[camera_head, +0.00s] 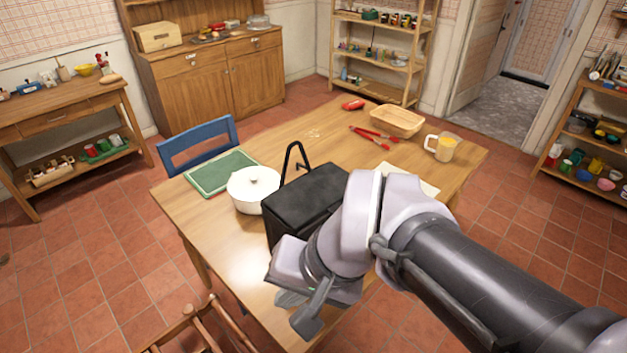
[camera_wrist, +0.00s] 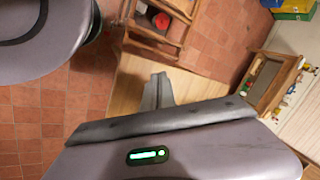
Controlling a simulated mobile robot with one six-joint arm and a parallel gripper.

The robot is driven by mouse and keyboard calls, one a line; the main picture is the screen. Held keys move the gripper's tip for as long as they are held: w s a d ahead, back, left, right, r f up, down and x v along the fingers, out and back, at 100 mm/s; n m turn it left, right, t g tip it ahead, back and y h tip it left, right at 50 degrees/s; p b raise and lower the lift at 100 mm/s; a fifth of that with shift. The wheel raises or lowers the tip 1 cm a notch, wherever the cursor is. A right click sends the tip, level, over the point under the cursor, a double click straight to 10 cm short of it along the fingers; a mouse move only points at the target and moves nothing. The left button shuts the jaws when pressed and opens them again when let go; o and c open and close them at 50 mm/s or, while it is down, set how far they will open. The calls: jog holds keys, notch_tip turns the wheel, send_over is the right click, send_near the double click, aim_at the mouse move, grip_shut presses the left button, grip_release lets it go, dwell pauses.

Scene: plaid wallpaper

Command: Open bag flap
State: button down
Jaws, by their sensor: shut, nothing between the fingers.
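A black bag (camera_head: 302,196) with a raised loop handle (camera_head: 295,158) stands upright on the wooden table (camera_head: 208,235). Its flat dark top shows and looks closed. My arm hides its right side and part of its front. My gripper (camera_head: 303,308) is at the bag's near side, low and close to the table's front edge, pointing down and left. It is shut and empty. I cannot tell whether it touches the bag. In the wrist view the fingers (camera_wrist: 157,92) show over the table top, and the bag does not show there.
A blue chair (camera_head: 200,140) and a wooden chair (camera_head: 195,330) flank the table.

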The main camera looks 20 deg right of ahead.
jog(key=w+d+f+m+t+y+p, duration=0.1)
jog(key=w+d+f+m+y+p, duration=0.1)
jog(key=w+d+m+y, duration=0.3)
jog(key=w+d+f+m+t+y+p, duration=0.1)
jog(key=w+d+f+m+p, duration=0.1)
jog(key=w+m, duration=0.45)
jog(key=w+d+f+m+t+h+p, duration=0.1)
jog(key=d+f+m+t+h, duration=0.25)
jog(key=d+f+m, duration=0.5)
jog(key=d+f+m+t+h+p, duration=0.15)
jog(key=d+f+m+t, duration=0.35)
jog(key=d, duration=0.6)
jog(key=r+b+x, duration=0.1)
jog(key=b+x, duration=0.1)
jog(key=x, duration=0.8)
notch_tip(320, 180, up, 4)
jog(key=shift+s+f+m+g, duration=0.1)
jog(key=shift+m+g, duration=0.3)
jog(key=shift+g, duration=0.05)
jog(key=shift+h, duration=0.3)
